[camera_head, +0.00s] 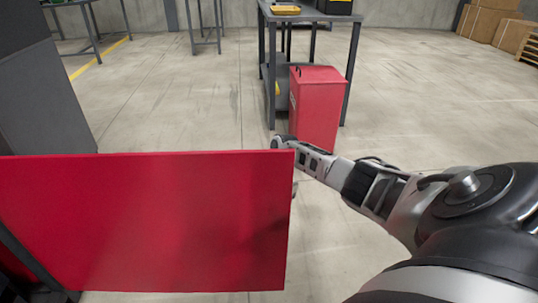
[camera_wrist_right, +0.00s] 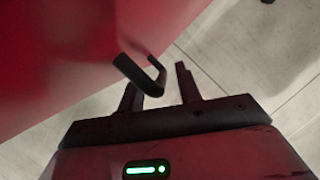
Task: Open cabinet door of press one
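The red cabinet door (camera_head: 150,220) fills the lower left of the head view and stands swung out from the dark cabinet on the left. Its black bar handle (camera_wrist_right: 138,74) shows in the right wrist view. My right arm reaches to the door's free right edge in the head view, with its fingers hidden behind the panel. In the wrist view my right gripper (camera_wrist_right: 160,90) has its two fingers apart, with part of the handle in the gap between them. I cannot tell whether a finger touches it. My left gripper is not in view.
A red bin (camera_head: 318,108) stands on the floor beyond the door, by a grey table (camera_head: 312,14). Cardboard boxes (camera_head: 487,24) stand at the back right. A dark grey cabinet side (camera_head: 45,95) rises at the left. The floor between is clear.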

